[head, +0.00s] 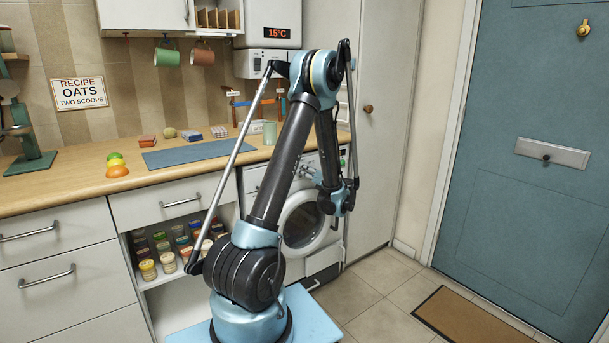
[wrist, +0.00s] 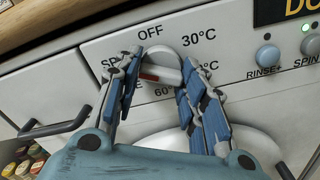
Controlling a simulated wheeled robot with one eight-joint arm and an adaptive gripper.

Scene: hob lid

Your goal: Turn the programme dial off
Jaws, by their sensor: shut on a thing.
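The programme dial (wrist: 165,57) is a pale round knob on the washing machine's white panel, with a red mark on its grip bar. In the wrist view OFF is printed above it, 30°C at upper right, a 60 label below, and a partly covered label starting with S at left. The red mark lies low on the dial, away from OFF; its exact setting is unclear. My gripper (wrist: 158,70) has one blue-padded finger on each side of the dial and is shut on it. In the head view my gripper (head: 321,184) is at the washing machine (head: 303,226), and the dial is hidden.
A RINSE+ button (wrist: 267,56) and a SPIN button (wrist: 311,46) sit right of the dial, under a dark display (wrist: 290,10). The wooden worktop (head: 75,192) overhangs the panel. A drawer handle (wrist: 55,127) is at left.

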